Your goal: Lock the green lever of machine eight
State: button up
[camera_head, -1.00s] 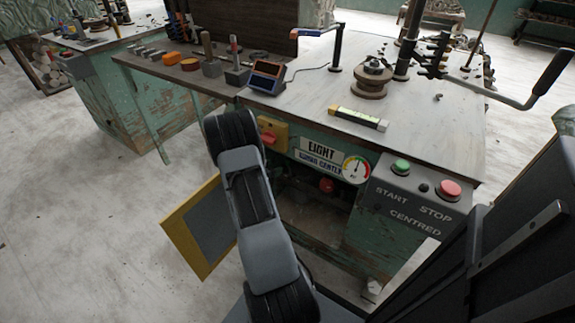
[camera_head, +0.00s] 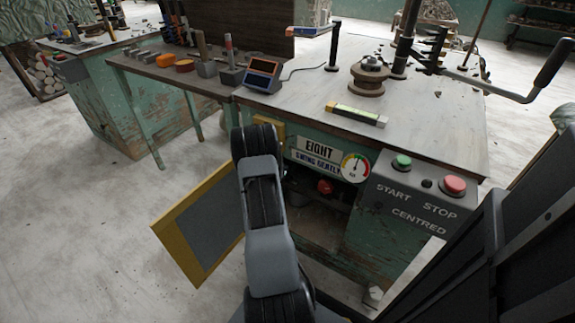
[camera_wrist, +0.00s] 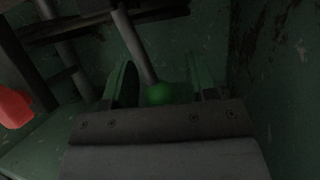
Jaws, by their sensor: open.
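In the wrist view, the green lever's round knob (camera_wrist: 160,94) sits at the end of a grey rod that rises up and to the left. My gripper (camera_wrist: 163,80) is open, with one finger on each side of the knob and rod. I cannot tell whether either finger touches it. In the head view, machine eight (camera_head: 335,215) is a worn green bench with an EIGHT sign and an open lower compartment. My arm reaches toward the compartment, and it hides my gripper and the green lever there.
A yellow-framed door (camera_head: 200,228) hangs open left of my arm. A red knob (camera_head: 325,187) shows inside the compartment, and a red piece (camera_wrist: 14,107) is at the wrist view's left. Compartment walls are close around my gripper. A START/STOP box (camera_head: 415,205) stands at the right.

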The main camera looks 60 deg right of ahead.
jog(key=shift+c, duration=0.4)
grip_shut()
